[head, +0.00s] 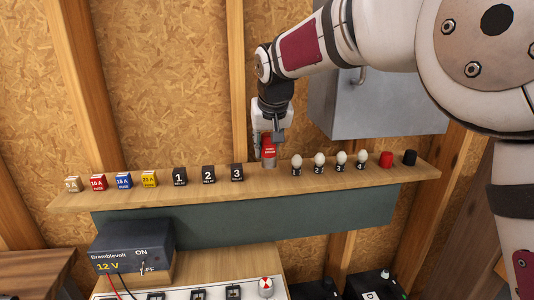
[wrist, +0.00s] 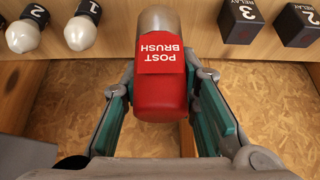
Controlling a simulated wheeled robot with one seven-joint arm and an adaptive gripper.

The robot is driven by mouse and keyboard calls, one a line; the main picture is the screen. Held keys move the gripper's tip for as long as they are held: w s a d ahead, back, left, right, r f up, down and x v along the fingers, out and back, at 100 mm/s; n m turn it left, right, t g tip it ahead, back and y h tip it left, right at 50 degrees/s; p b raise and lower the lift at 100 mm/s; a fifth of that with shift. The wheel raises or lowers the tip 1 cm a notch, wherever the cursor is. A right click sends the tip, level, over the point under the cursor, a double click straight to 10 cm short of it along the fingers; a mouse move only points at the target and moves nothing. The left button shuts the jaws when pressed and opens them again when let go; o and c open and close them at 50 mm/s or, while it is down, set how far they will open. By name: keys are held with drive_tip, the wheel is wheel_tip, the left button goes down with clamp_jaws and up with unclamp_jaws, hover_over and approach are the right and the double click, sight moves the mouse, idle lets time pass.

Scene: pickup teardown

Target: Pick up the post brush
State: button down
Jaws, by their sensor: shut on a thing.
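The post brush (head: 268,149) is a short cylinder with a red upper part, a white-lettered red label and a grey-brown lower end. In the wrist view the post brush (wrist: 160,95) sits between my fingers, with its label reading POST BRUSH. My gripper (head: 268,136) is shut on its red part, above the wooden shelf (head: 330,178). In the wrist view my gripper (wrist: 162,100) has a teal-padded finger on each side of the brush. The brush's lower end is at the shelf's height; I cannot tell whether it touches.
Relay blocks, including relay 3 (head: 237,173), and coloured fuses stand left of the brush. White bulbs, the nearest (head: 297,162), a red cap (head: 386,159) and a black cap (head: 409,158) stand right. A grey cabinet (head: 385,105) hangs behind. A 12 V box (head: 130,248) is below.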

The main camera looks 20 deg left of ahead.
drive_tip(key=s+d+r+b, duration=0.1)
drive_tip(key=s+d, duration=0.8)
drive_tip(key=s, duration=0.3)
drive_tip(key=shift+d+r+b, duration=0.25)
drive_tip(key=shift+b, duration=0.15)
